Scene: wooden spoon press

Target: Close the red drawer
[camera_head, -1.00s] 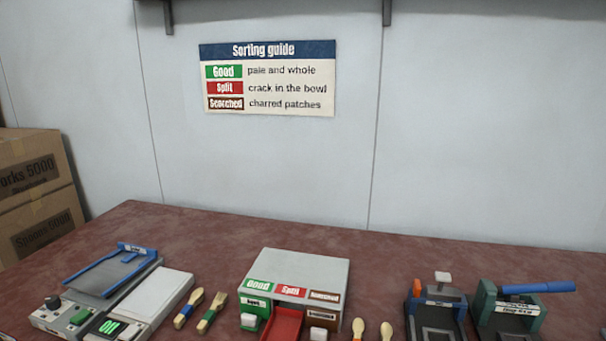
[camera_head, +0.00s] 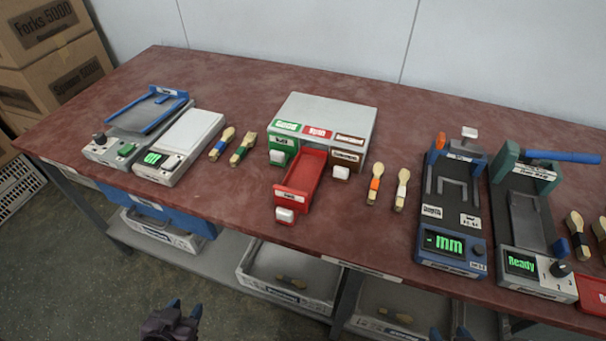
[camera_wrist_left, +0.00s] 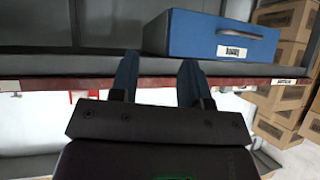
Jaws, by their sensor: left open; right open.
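The red drawer (camera_head: 301,184) is pulled out toward the front from the middle of the small grey cabinet (camera_head: 335,112) on the table. Its white handle (camera_head: 285,216) faces the front. The drawer looks empty. The green drawer (camera_head: 283,150) on its left and the brown drawer (camera_head: 345,160) on its right are shut. My left gripper (camera_head: 183,309) is open and empty, low in front of the table and well away from the drawer. It shows upside down against the table edge in the left wrist view (camera_wrist_left: 156,78). My right gripper (camera_head: 449,333) is only partly visible at the bottom edge, open.
A scale (camera_head: 180,146) stands left; two gauge devices (camera_head: 455,200) stand right. Trays (camera_head: 290,280) sit on the lower shelf. The table in front of the drawer is clear.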

